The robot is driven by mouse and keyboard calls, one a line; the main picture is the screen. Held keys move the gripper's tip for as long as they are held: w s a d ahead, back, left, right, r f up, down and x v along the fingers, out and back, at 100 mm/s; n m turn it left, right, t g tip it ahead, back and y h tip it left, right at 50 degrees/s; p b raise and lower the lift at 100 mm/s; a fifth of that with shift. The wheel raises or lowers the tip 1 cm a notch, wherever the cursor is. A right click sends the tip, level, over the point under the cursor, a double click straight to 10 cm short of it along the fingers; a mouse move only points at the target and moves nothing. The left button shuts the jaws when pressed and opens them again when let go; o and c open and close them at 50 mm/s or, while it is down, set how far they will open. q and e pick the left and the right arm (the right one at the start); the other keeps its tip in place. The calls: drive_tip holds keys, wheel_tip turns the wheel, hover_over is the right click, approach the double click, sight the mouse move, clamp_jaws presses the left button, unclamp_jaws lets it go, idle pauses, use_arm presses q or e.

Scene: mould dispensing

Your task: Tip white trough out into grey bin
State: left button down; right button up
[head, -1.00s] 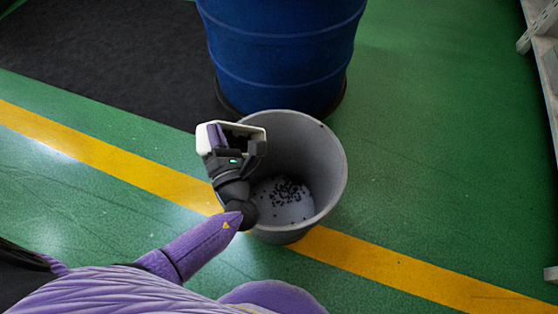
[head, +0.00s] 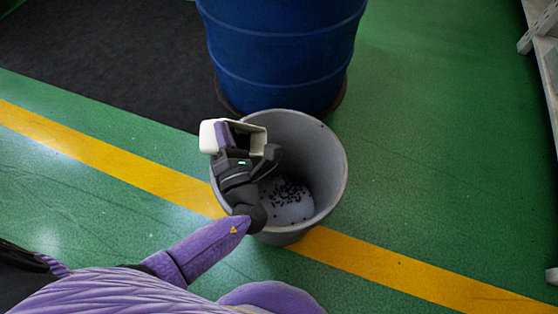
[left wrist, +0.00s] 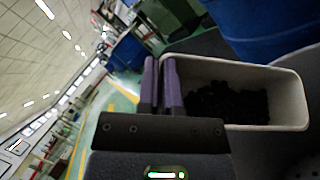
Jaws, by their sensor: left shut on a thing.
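The white trough (head: 207,137) is in my left gripper (head: 224,134), over the left part of the grey bin's rim. In the left wrist view my left gripper's purple fingers (left wrist: 160,75) are shut on one wall of the trough (left wrist: 292,98). Dark granules (left wrist: 228,103) lie inside the trough. The grey bin (head: 334,160) stands upright on the floor, with scattered dark granules (head: 287,195) on its bottom. My wrist hides the bin's left side. My right gripper is not in view.
A large blue drum (head: 283,55) stands right behind the bin. A dark mat (head: 110,60) lies at the left. A yellow line (head: 400,268) crosses the green floor. A grey rack (head: 542,45) stands at the far right. The floor right of the bin is clear.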

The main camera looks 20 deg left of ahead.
use_arm(q)
drive_tip(key=shift+d+r+m+t, duration=0.15)
drive_tip(key=shift+d+m+t, duration=0.15)
drive_tip(key=shift+d+m, duration=0.15)
drive_tip(key=shift+d+r+m+b, duration=0.2)
drive_tip(key=shift+d+m+b, duration=0.15)
drive_tip(key=shift+d, duration=0.2)
drive_tip(key=shift+w+d+t, duration=0.1)
drive_tip(key=shift+t, duration=0.2)
drive_tip(key=shift+w+d+r+m+t+b, duration=0.1)
drive_tip(key=shift+d+m+t+b, duration=0.15)
drive_tip(key=shift+d+m, duration=0.35)
drive_tip(key=shift+d+r+m+t+b, duration=0.2)
drive_tip(key=shift+d+m+t, duration=0.1)
drive_tip(key=shift+d, duration=0.45)
drive_tip(key=shift+w+d+r+m+t+b, duration=0.1)
drive_tip(key=shift+d+m+t+b, duration=0.25)
drive_tip(key=shift+d, duration=0.35)
drive_tip(key=shift+d+m, duration=0.3)
drive_tip(key=shift+m, duration=0.05)
drive_tip(key=shift+d+m+t+h, duration=0.4)
drive_tip(key=shift+d+m+t, duration=0.1)
drive_tip(key=shift+d+m, duration=0.4)
drive_tip(key=shift+w+d+f+m+t+h, duration=0.1)
drive_tip(key=shift+d+m+t+h, duration=0.2)
drive_tip(key=shift+d+m, duration=0.3)
